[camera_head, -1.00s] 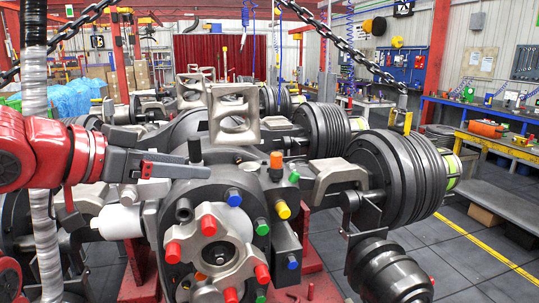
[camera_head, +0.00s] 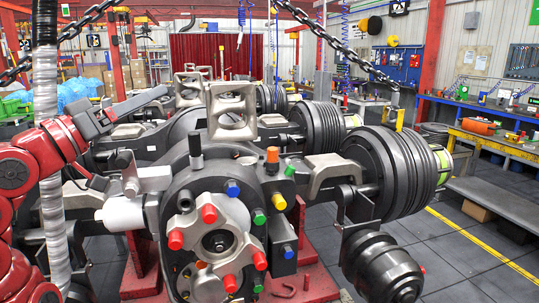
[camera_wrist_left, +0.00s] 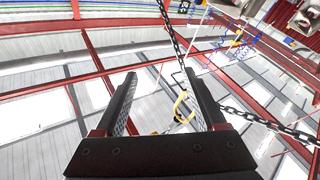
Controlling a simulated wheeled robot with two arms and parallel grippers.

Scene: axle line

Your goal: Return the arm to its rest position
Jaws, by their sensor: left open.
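My left arm (camera_head: 40,155) is red and comes in from the left in the head view. Its dark gripper (camera_head: 150,100) is raised, pointing up and to the right, over the left part of the axle assembly. In the left wrist view the two fingers of the gripper (camera_wrist_left: 158,78) stand apart with nothing between them; the roof and a chain show behind. The axle assembly (camera_head: 215,185) fills the middle, with red, blue, green and yellow caps on its near housing. My right gripper is out of view.
A wrapped vertical cable (camera_head: 47,150) hangs close by my left arm. Heavy chains (camera_head: 345,45) slope down on both sides. A yellow-framed workbench (camera_head: 490,140) stands at the right. Open floor (camera_head: 480,240) lies at the lower right.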

